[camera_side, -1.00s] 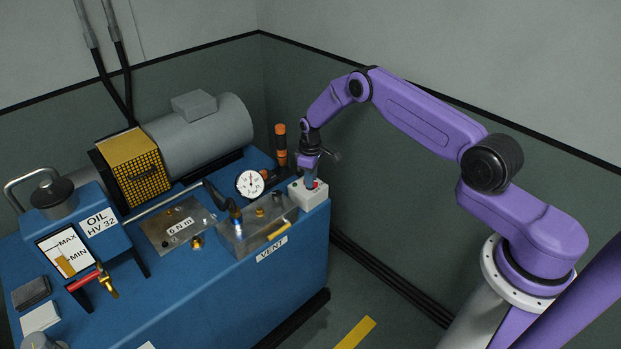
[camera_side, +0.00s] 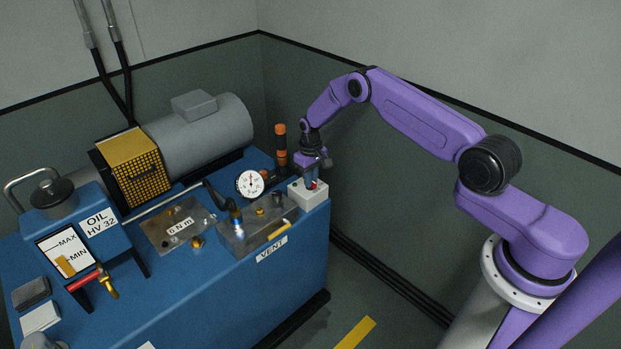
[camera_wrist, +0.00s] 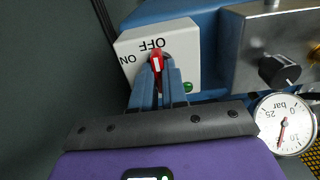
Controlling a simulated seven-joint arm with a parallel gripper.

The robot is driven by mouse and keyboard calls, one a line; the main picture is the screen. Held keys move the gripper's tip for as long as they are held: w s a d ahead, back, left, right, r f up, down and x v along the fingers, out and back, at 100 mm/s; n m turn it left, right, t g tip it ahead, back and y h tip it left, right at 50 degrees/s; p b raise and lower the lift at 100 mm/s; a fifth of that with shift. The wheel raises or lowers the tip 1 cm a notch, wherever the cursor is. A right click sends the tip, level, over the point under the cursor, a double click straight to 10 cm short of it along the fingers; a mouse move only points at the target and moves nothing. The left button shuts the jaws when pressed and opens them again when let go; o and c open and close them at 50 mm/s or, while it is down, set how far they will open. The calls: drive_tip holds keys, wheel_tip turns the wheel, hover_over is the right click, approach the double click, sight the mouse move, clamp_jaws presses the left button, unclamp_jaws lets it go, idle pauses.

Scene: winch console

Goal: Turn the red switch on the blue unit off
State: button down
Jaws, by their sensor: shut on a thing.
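The red switch (camera_wrist: 156,62) sits on a white box at the right corner of the blue unit (camera_side: 300,245). In the wrist view the white box (camera_wrist: 128,48) carries an ON label at the left and an OFF label at the top. The switch's white-marked handle points up toward OFF. My gripper (camera_wrist: 158,78) is shut on the switch, with a blue finger on each side of its lower part. In the side view my gripper (camera_side: 312,182) points down onto the white box (camera_side: 309,198), and only a little red shows between the fingers.
A green lamp (camera_wrist: 187,87) is on the box beside the fingers. A round gauge (camera_side: 250,184), a metal block with a VENT label (camera_side: 272,248) and an orange-and-black post (camera_side: 281,145) stand close by. Floor to the right is open.

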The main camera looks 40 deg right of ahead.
drive_tip(key=c, duration=1.2)
unclamp_jaws()
drive_tip(key=shift+o, duration=0.2)
drive_tip(key=shift+r, duration=0.1)
wheel_tip(320, 180, up, 17)
drive_tip(key=shift+r, duration=0.15)
